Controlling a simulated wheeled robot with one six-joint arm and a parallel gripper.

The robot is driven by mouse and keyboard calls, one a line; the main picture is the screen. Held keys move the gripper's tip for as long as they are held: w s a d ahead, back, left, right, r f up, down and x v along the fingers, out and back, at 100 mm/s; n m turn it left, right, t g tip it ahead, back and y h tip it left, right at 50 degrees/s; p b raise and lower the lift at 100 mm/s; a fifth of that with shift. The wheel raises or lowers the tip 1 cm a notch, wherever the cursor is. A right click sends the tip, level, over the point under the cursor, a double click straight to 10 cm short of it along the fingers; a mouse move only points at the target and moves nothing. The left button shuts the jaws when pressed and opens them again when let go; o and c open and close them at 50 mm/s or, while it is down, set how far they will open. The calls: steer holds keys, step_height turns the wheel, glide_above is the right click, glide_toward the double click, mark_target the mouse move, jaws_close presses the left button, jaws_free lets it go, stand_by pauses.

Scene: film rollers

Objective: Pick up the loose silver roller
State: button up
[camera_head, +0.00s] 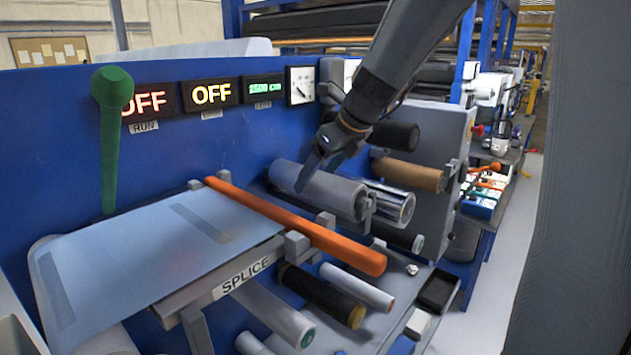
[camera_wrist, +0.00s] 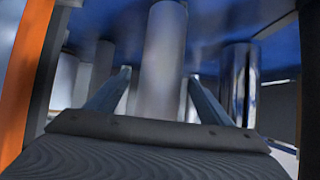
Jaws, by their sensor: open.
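A matte silver-grey roller (camera_head: 335,191) sticks out from the blue panel in the head view. A shiny chrome roller (camera_head: 393,203) lies just to its right. I cannot tell from the frames which one is loose. My gripper (camera_head: 304,180) is over the grey roller, its fingers pointing down in front of it. In the wrist view my gripper (camera_wrist: 160,76) is open, and the grey roller (camera_wrist: 163,45) shows between the two fingers. The chrome roller (camera_wrist: 240,85) stands to the right, outside the fingers. Contact cannot be made out.
An orange bar (camera_head: 300,228) crosses in front, beside the splice table (camera_head: 160,250). A black roller (camera_head: 395,136) and a brown roller (camera_head: 408,174) are at right. Several rollers stick out below. A green handle (camera_head: 110,140) is at left. A black tray (camera_head: 437,290) is at lower right.

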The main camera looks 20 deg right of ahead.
steer(key=shift+x, duration=1.3)
steer(key=shift+c, duration=0.4)
steer(key=shift+d, duration=0.1)
steer(key=c, duration=1.4)
steer(key=shift+c, duration=0.7)
steer(key=shift+r, duration=0.15)
